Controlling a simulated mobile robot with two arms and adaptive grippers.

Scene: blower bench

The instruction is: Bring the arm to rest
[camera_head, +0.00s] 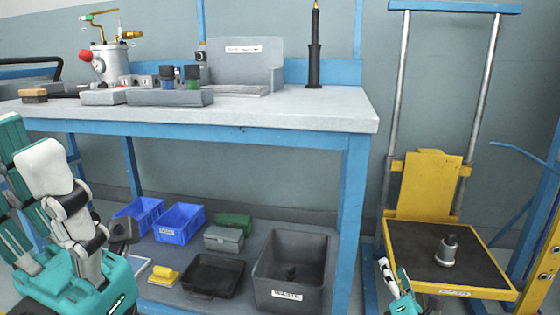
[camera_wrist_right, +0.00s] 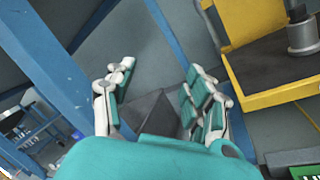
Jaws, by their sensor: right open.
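My right gripper (camera_head: 395,277) is at the lower right of the head view, in front of the yellow lift platform and mostly cut off by the bottom edge. In the right wrist view its fingers (camera_wrist_right: 160,88) stand apart with nothing between them; only floor and a dark grey patch show behind. My left gripper (camera_head: 30,150) is at the left edge of the head view, fingers pointing up, in front of the bench. I see no object in it, but its fingers overlap in the view, so its opening is unclear.
The blue-framed bench (camera_head: 300,110) carries a metal pot (camera_head: 108,62) and small parts. Its lower shelf holds blue bins (camera_head: 180,224), a grey crate (camera_head: 292,265) and a black tray (camera_head: 213,274). A grey metal part (camera_head: 447,250) stands on the yellow lift platform (camera_head: 420,268).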

